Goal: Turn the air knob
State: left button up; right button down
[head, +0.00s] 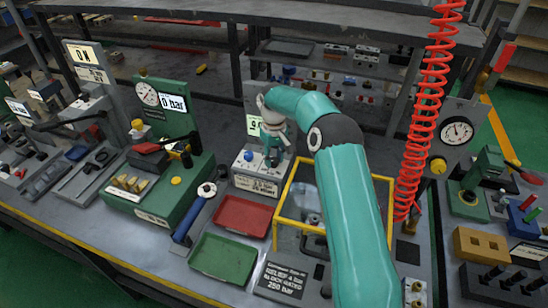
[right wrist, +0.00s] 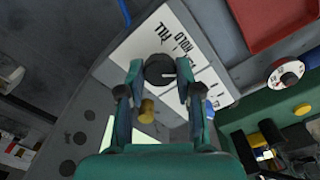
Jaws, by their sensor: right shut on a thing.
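The air knob, a round black knob with a white pointer line, shows in the right wrist view (right wrist: 159,69). It sits on a pale panel (right wrist: 135,48) printed with FILL and HOLD. My right gripper (right wrist: 160,74) has its two fingers on either side of the knob, shut on it. In the head view my right gripper (head: 273,155) reaches down onto a small grey block (head: 257,185) with a printed label, and the gripper hides the knob there. My left gripper is in neither view.
Red tray (head: 243,216) and green tray (head: 224,258) lie in front of the block. A green gauge stand (head: 165,108) is to the left. A yellow-framed box (head: 284,215) is partly behind my right arm. A red coiled hose (head: 421,130) hangs at right.

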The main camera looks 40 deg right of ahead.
aim_at(273, 160)
jog(key=n, duration=0.8)
jog(key=shift+r+n+p, duration=0.1)
jog(key=shift+n+p, duration=0.3)
jog(key=n, duration=0.4)
jog(key=shift+n, duration=1.9)
jog(key=c, duration=0.8)
grip_release()
jog(key=shift+o, duration=0.2)
notch_tip(273, 160, up, 12)
